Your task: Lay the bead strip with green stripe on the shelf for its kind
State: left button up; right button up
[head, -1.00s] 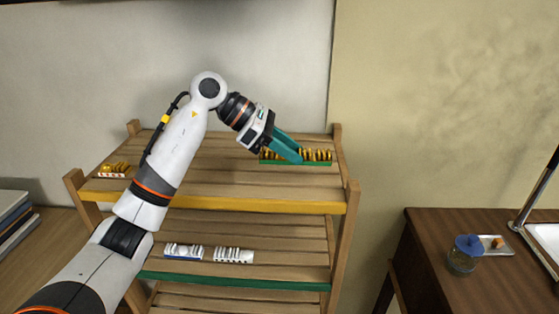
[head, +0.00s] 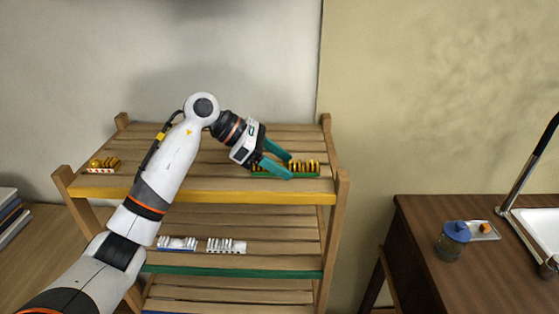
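The bead strip with green stripe (head: 308,170), carrying a row of yellow-gold beads, lies on the top board at its right end. The rack's top board (head: 200,183) has a yellow front edge. The lower board (head: 290,262) has a green front edge. My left gripper (head: 290,168) is over the strip, its two teal fingers spread apart. The fingers hide part of the strip's left half, and I cannot tell whether they touch it. My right gripper is not in view.
A short strip of yellow beads with a red and white front (head: 101,170) lies at the top board's left end. Two strips with white pieces, a blue-striped one (head: 177,244) and another (head: 227,246), lie on the lower board. A blue-lidded jar (head: 452,245) stands on the right desk.

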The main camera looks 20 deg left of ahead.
pick_arm(q)
jog(key=shift+r, duration=0.1)
jog(key=b+v, duration=0.3)
jog(key=v, duration=0.8)
jog(key=shift+s+a+r, duration=0.1)
jog(key=shift+a+r, duration=0.3)
jog(key=shift+f, duration=0.1)
